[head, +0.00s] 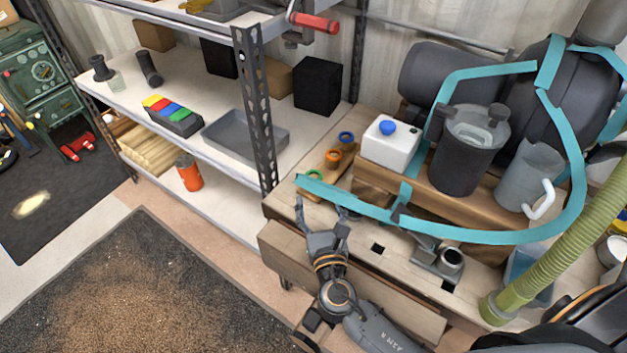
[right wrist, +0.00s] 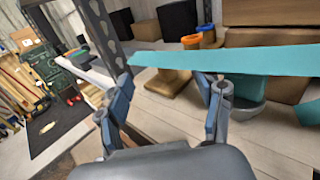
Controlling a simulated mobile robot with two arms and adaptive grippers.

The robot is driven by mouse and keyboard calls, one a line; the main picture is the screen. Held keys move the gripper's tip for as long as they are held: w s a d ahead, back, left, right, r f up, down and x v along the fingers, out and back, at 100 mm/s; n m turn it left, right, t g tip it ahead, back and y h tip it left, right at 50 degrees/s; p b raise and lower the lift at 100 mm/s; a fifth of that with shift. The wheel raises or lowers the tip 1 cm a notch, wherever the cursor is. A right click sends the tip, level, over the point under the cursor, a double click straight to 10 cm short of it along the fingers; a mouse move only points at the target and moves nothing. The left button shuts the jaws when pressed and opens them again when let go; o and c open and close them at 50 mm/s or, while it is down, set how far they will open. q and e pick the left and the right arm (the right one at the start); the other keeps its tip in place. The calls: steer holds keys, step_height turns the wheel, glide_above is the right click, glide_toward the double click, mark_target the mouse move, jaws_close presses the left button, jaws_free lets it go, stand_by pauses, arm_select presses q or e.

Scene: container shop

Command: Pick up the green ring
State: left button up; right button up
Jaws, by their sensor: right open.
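The green ring (head: 316,175) sits at the near end of a small wooden holder on the workbench, partly covered by a teal strip (head: 345,200). An orange ring (head: 333,156) and a blue ring (head: 346,137) sit behind it. My right gripper (head: 321,208) is open and empty, just in front of the green ring and apart from it. In the right wrist view its two fingers (right wrist: 168,98) stand wide apart, with the teal strip (right wrist: 165,60) crossing beyond them. I cannot make out the green ring clearly there. My left gripper is not in view.
The teal strip loops around a dark canister (head: 462,150) and a grey jug (head: 527,178). A white container (head: 391,145) stands right of the rings. A metal shelf post (head: 259,110) rises to their left. A grey tray (head: 245,135) lies on the shelf.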

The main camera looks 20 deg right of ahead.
mark_target(315, 183)
steer(key=w, duration=0.1)
steer(key=w+f, duration=0.1)
steer(key=w, duration=0.1)
steer(key=shift+d+f, duration=0.2)
steer(key=shift+d, duration=0.1)
steer(key=w, duration=0.4)
steer(key=shift+d+r+p, duration=0.1)
steer(key=shift+d+p, duration=0.25)
steer(key=shift+p, duration=0.05)
steer(key=shift+w, duration=0.35)
steer(key=shift+c, duration=0.6)
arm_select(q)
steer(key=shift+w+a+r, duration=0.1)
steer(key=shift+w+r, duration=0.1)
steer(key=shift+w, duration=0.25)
arm_select(e)
steer(key=shift+d, duration=0.1)
steer(key=c, duration=0.7)
